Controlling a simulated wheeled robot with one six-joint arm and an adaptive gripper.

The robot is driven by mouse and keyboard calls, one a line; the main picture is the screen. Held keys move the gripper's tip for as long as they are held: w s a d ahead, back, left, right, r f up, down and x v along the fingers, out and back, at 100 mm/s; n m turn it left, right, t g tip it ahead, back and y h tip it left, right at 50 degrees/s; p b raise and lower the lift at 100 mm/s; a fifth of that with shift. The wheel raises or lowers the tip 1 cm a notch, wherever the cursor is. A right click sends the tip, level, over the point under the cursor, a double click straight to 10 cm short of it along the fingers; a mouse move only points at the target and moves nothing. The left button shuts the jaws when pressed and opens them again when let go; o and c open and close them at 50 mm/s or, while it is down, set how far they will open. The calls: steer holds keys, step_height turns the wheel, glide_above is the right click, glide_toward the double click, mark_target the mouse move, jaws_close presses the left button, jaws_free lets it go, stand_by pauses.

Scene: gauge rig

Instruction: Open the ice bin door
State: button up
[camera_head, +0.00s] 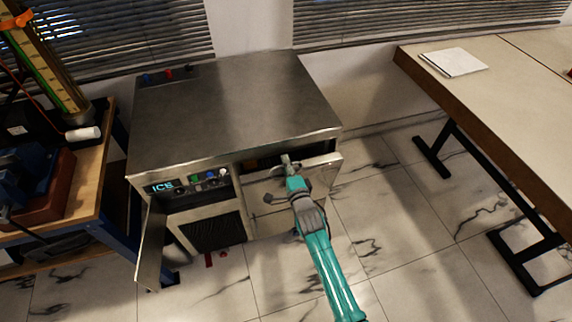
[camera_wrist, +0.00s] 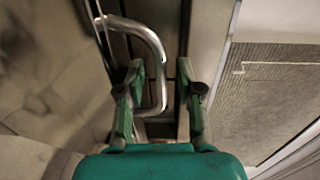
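The steel ice machine (camera_head: 225,110) has a lit ICE panel (camera_head: 162,187) at its front left. The ice bin door (camera_head: 262,195) is the pale metal panel at the front right. A dark gap shows above its top edge, and I cannot tell exactly how far it stands out. My gripper (camera_head: 288,163) is at this door, and my arm hides part of it. In the wrist view, a bent silver handle (camera_wrist: 161,70) lies between the fingers of my gripper (camera_wrist: 160,102). The fingers are apart, with space visible on both sides of the bar.
A narrow panel (camera_head: 151,245) stands open at the machine's left front, beside a dark vent grille (camera_head: 212,233). A workbench (camera_head: 95,185) with equipment is close on the left. A table (camera_head: 500,95) with papers stands right. Tiled floor (camera_head: 400,240) is clear between machine and table.

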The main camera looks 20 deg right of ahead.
steer(key=shift+w, duration=0.15)
steer(key=shift+c, duration=0.3)
jaws_close()
steer(key=s+f+t, duration=0.3)
steer(key=s+f, duration=0.1)
steer(key=s, duration=0.8)
steer(key=s+f+t, duration=0.1)
steer(key=s+f, duration=1.9)
steer(key=f, duration=0.1)
steer(key=shift+f, duration=0.3)
